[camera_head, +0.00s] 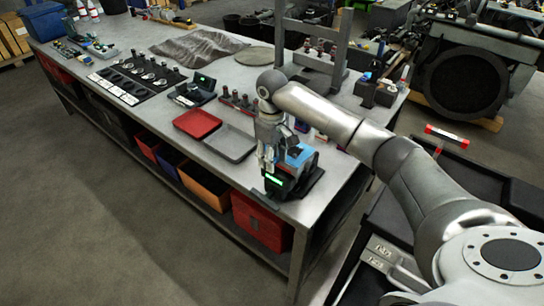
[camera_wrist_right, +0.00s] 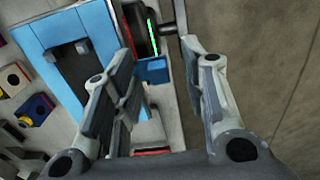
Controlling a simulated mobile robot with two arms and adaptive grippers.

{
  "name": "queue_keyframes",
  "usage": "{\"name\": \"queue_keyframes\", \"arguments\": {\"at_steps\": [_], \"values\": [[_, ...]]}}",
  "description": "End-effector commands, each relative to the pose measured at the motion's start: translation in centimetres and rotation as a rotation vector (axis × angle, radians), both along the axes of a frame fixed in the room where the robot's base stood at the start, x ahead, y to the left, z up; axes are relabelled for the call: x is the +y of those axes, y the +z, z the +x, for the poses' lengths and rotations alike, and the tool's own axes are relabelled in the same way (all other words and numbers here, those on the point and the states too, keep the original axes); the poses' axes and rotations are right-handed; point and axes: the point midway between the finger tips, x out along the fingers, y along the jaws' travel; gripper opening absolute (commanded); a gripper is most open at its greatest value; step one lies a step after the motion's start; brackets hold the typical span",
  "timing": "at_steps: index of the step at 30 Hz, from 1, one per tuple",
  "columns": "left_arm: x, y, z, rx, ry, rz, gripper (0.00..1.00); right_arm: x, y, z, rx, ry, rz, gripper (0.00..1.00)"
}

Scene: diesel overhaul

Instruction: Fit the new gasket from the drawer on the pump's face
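My right gripper (camera_head: 268,163) points down at the front right of the workbench, right over a black device with a green-lit display (camera_head: 287,183) and a blue top (camera_head: 300,154). In the right wrist view my right gripper's fingers (camera_wrist_right: 157,65) stand apart. A small blue block (camera_wrist_right: 152,70) shows in the gap between them, and I cannot tell whether it touches a finger. The blue panel (camera_wrist_right: 45,38) lies left of the fingers. I cannot make out a gasket or surely identify the pump. My left gripper is not in view.
A red tray (camera_head: 197,123) and a grey tray (camera_head: 230,143) lie left of the gripper on the workbench (camera_head: 180,78). A metal press frame (camera_head: 316,66) stands behind. Dark trolley surfaces (camera_head: 500,190) are at the right. Open floor (camera_head: 80,200) lies in front.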

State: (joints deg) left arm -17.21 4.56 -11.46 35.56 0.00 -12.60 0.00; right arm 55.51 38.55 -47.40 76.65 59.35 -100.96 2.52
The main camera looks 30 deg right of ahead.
Motion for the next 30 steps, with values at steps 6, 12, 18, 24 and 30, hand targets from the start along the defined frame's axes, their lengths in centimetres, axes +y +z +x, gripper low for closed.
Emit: {"name": "queue_keyframes", "arguments": {"at_steps": [6, 12, 18, 24, 30], "values": [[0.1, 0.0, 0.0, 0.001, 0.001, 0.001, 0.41, 0.0, 1.5, 0.1, -0.004, 0.000, 0.001, 0.41], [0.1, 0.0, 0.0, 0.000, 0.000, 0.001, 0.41, 0.1, 5.7, 0.1, -0.006, 0.000, 0.001, 0.41], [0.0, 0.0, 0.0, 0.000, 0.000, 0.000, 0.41, 0.1, 9.6, 0.1, -0.004, -0.001, 0.000, 0.41], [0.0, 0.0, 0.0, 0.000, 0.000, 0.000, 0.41, 0.1, 11.7, 0.0, -0.001, 0.000, -0.001, 0.41], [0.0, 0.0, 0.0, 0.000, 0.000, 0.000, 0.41, 0.1, 12.0, 0.0, 0.001, 0.000, 0.000, 0.41]]}}
